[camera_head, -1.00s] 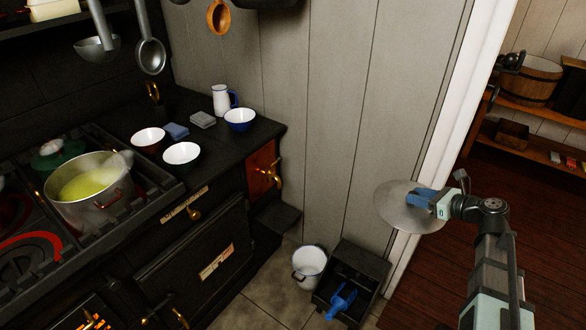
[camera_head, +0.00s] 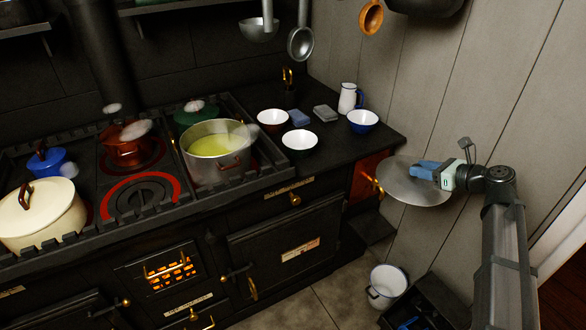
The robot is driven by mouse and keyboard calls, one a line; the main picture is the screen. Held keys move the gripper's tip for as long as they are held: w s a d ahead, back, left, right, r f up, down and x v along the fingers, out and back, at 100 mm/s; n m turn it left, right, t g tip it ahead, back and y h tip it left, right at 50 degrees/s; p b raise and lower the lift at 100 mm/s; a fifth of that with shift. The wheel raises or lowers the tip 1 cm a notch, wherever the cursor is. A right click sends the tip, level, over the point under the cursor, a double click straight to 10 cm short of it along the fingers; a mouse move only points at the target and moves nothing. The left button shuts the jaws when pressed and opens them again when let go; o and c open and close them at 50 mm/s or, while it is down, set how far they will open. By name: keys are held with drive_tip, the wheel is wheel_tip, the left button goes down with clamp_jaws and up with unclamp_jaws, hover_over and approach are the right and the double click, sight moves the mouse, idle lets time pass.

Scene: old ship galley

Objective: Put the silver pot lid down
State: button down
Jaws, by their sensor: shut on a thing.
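The silver pot lid (camera_head: 408,189) is a flat round metal disc at the right of the view. My gripper (camera_head: 428,171) is shut on it, with the blue fingers over its upper face. The lid hangs in the air in front of the grey plank wall and the right end of the stove. A silver pot (camera_head: 214,170) with yellow-green contents stands uncovered and steaming on the stove.
The black stove (camera_head: 262,212) has a rail along its front. A cream pot (camera_head: 42,222), blue pot (camera_head: 52,163), copper kettle (camera_head: 127,150) and green pot (camera_head: 195,114) stand on it. Bowls (camera_head: 299,141) and a white jug (camera_head: 347,99) occupy the right counter. A bucket (camera_head: 386,285) stands on the floor.

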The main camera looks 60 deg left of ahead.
drive_tip(key=s+a+r+n+g+h, duration=0.1)
drive_tip(key=s+a+r+n+g, duration=0.3)
drive_tip(key=s+a, duration=1.05)
drive_tip(key=s+a+r+n+g+h, duration=0.1)
drive_tip(key=s+a+r, duration=0.5)
drive_tip(key=s+a, duration=0.85)
drive_tip(key=s+a+r+n+g+h, duration=0.1)
drive_tip(key=s+a+n+g+h, duration=0.1)
drive_tip(key=s, duration=1.8)
drive_tip(key=s+a+n+g+h, duration=0.1)
drive_tip(key=s+n+g+h, duration=0.1)
drive_tip(key=s, duration=1.8)
wheel_tip(320, 180, down, 9)
drive_tip(key=shift+w, duration=0.2)
drive_tip(key=shift+a+f, duration=0.1)
drive_tip(key=shift+f, duration=0.4)
drive_tip(key=c, duration=0.8)
unclamp_jaws()
